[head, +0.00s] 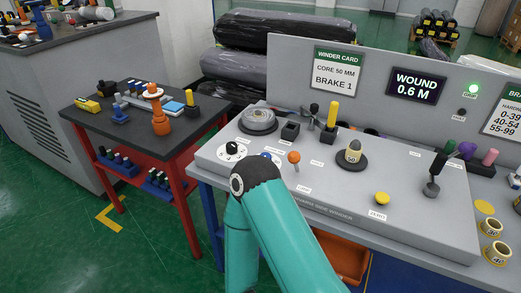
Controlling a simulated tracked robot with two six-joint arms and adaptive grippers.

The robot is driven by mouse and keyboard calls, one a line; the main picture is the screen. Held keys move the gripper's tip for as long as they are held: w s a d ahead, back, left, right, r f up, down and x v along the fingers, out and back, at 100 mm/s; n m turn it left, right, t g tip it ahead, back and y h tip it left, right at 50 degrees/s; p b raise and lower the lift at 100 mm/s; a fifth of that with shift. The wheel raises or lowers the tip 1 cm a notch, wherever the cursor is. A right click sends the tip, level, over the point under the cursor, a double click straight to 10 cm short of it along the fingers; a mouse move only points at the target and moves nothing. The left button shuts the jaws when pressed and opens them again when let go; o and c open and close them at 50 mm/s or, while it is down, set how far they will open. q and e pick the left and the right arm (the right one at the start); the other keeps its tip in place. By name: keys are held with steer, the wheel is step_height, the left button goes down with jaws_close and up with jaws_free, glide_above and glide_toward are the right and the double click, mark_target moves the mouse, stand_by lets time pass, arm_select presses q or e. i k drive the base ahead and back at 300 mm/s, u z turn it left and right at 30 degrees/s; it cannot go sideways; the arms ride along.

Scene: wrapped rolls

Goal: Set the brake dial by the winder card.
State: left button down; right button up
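The winder card (338,71) on the upright grey panel reads "CORE 50 MM" and "BRAKE 1". What looks like the brake dial (232,149) is a white round plate with a black knob at the left end of the winder's sloping top. Its marks are too small to read, so I cannot tell its setting. My teal arm rises from the bottom, and its dark joint covers the top's edge just below and right of the dial. Neither gripper shows in the head view.
An orange-tipped lever (294,158), a spindle with a roll (353,152), a yellow button (382,198) and a dark clamp (434,178) stand on the winder. A display (415,86) reads "WOUND 0.6 M". A partly cut-off card (507,112) lists hardness ranges. A tool cart (145,110) stands left.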

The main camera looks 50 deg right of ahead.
mark_target(231, 148)
steer(key=z, duration=0.15)
steer(key=k, duration=0.65)
steer(key=z, duration=0.55)
steer(key=i, duration=0.75)
steer(key=z, duration=0.05)
